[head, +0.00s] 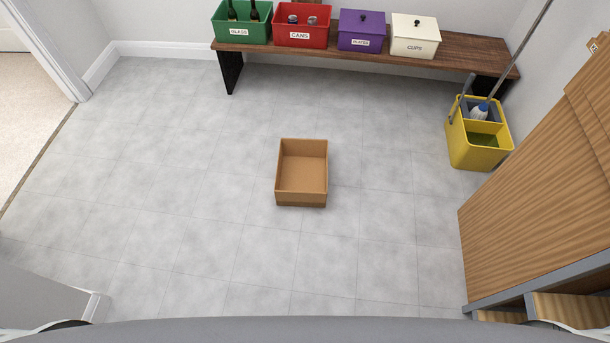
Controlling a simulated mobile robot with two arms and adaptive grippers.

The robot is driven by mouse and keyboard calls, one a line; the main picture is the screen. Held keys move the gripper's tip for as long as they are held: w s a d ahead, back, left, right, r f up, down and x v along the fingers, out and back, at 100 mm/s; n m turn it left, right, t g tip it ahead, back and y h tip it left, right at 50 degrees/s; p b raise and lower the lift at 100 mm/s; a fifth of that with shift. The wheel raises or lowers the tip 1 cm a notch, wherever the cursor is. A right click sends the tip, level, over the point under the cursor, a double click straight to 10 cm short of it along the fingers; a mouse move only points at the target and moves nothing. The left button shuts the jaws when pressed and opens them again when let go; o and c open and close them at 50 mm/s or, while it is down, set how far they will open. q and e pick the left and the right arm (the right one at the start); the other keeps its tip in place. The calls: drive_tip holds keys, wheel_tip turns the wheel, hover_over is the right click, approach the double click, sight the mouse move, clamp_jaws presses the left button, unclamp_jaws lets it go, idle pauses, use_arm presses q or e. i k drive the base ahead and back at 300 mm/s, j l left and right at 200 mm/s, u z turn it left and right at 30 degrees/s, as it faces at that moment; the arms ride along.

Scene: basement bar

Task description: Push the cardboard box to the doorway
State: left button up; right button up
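The cardboard box (301,200) is open-topped, brown and looks empty. It stands upright on the grey tiled floor near the middle of the head view. The doorway (38,152) is at the left edge, where the grey tiles meet a beige carpet along a dark threshold strip. The box is well apart from the doorway, with bare floor between them. Neither of my grippers shows in the head view. Nothing touches the box.
A wooden bench (455,49) at the back carries green, red, purple and white containers. A yellow mop bucket (478,152) stands at the right, near a wooden cabinet (545,195). A wall end with white skirting (95,306) juts in at lower left. The floor around the box is clear.

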sight(301, 180)
drive_tip(key=i+l+z, duration=0.15)
drive_tip(key=i+z, duration=0.2)
drive_tip(key=i, duration=0.45)
drive_tip(key=i+j+z, duration=0.1)
drive_tip(key=i+z, duration=0.25)
drive_tip(key=i, duration=0.5)
